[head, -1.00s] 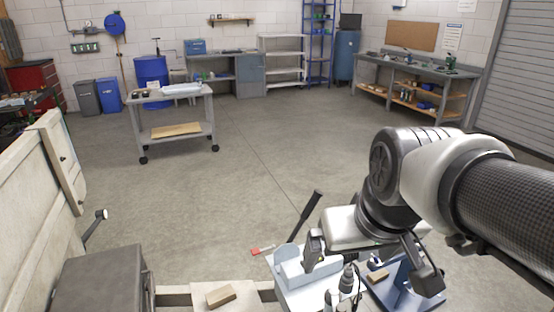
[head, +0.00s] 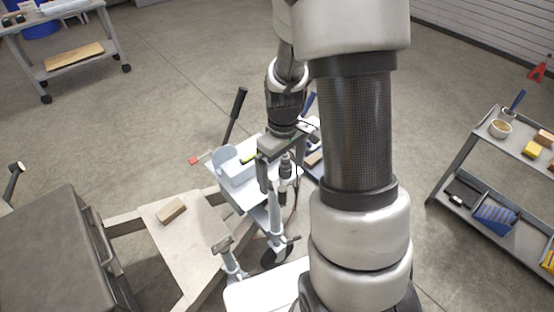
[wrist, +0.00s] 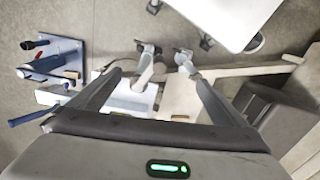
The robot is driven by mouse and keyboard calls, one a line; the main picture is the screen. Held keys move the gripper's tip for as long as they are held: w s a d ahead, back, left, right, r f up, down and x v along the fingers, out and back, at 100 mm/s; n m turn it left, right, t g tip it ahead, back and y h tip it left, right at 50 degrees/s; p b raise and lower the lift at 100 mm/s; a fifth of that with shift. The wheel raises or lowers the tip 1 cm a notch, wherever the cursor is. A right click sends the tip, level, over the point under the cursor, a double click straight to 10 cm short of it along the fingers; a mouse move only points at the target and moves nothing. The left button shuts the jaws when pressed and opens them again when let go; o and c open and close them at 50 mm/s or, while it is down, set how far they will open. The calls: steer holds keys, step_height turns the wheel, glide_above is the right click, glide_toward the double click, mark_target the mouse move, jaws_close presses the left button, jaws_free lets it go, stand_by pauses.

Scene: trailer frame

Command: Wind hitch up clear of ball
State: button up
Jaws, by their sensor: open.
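The trailer's tongue frame (head: 185,238) runs from the grey box at the left toward the pale blue coupling housing (head: 238,172). A jockey-wheel post (head: 274,215) with a dark wheel (head: 276,254) stands beside the frame. My gripper (head: 284,172) is over the housing and post top; its fingers are spread with nothing held. In the wrist view the open fingers (wrist: 157,100) straddle part of the pale housing, with grey tubes beyond. A blue stand (wrist: 60,57) lies left of the fingers there. The ball and the coupling's contact with it cannot be made out.
A black-gripped lever (head: 237,108) rises behind the housing. A wood block (head: 172,211) lies on the frame's board, near the dark grey box (head: 60,250). A shelf cart (head: 490,180) stands at right, a workbench cart (head: 70,50) at far left. Open floor lies behind.

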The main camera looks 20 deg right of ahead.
mark_target(283, 188)
step_height(283, 188, down, 10)
steer(key=b, duration=0.7)
steer(key=shift+d, duration=0.1)
steer(key=shift+c, duration=0.2)
steer(key=shift+r, duration=0.2)
steer(key=c, duration=0.3)
jaws_close()
stand_by(0.4)
